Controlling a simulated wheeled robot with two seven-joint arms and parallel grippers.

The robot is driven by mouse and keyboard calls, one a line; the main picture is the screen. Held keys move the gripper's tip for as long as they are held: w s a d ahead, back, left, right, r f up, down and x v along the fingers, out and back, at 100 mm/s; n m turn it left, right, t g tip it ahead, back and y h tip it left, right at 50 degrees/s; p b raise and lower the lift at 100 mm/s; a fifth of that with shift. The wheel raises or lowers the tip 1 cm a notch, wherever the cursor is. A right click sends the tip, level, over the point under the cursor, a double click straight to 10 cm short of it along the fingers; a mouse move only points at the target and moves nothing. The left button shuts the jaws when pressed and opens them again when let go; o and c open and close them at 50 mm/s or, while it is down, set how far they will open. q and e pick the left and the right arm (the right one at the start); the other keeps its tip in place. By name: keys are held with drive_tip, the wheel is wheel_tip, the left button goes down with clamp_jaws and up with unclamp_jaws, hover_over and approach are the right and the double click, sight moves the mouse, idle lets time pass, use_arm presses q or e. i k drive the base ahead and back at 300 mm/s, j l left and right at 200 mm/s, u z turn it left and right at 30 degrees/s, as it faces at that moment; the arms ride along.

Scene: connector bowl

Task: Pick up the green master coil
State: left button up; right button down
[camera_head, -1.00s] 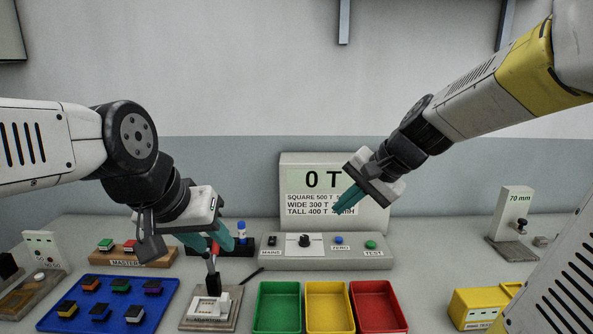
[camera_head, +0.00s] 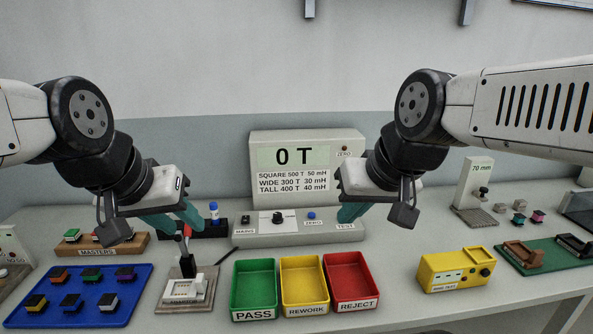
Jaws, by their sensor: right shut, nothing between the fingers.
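My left gripper (camera_head: 188,231) points down to the right of that block, above the lever of a small fixture. Its teal fingers look apart, with nothing seen held between them. My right gripper (camera_head: 345,219) is shut and empty at the right end of the meter's control panel, partly covering the TEST button area. Both grippers are away from the green master coil.
A blue tray (camera_head: 60,315) of several coils lies in front of the MASTERS block. A lever fixture (camera_head: 190,291) stands beside green (camera_head: 254,287), yellow (camera_head: 304,281) and red (camera_head: 349,277) bins. The meter (camera_head: 305,165) stands behind. A yellow tester (camera_head: 455,270) is at right.

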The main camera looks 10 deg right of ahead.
sight(72, 235)
drive_tip(key=u, duration=1.45)
drive_tip(key=j, duration=0.45)
drive_tip(key=i+j+z, duration=0.25)
drive_tip(key=j, duration=0.75)
drive_tip(key=j+z, duration=0.25)
drive_tip(key=j, duration=0.75)
drive_tip(key=i+j+z, duration=0.4)
drive_tip(key=i+j, duration=0.65)
drive_tip(key=i, duration=0.2)
drive_tip(key=l+z, duration=0.05)
